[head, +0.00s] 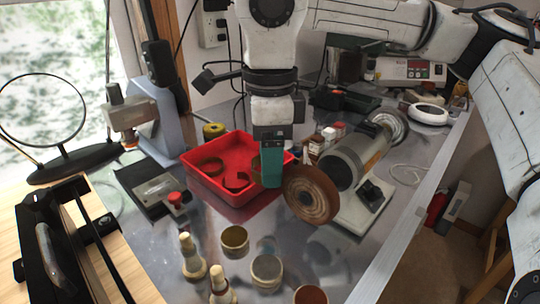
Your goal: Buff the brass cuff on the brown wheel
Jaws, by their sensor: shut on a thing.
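My gripper (271,172), with teal fingers pointing down, is at the right side of the red tray (206,186), just left of the brown wheel (311,194). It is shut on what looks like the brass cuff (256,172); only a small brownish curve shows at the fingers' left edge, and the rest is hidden. The wheel is round and upright on the left end of a grey bench motor (355,155). A small gap shows between fingers and wheel; I cannot tell whether the hidden part of the cuff touches it.
Several small round pots, including a brass-coloured one (234,240), and pale knobbed pieces (191,256) stand at the front. A bench block with a red knob (175,198) is left of the tray. Bare metal bench (330,255) shows in front of the wheel.

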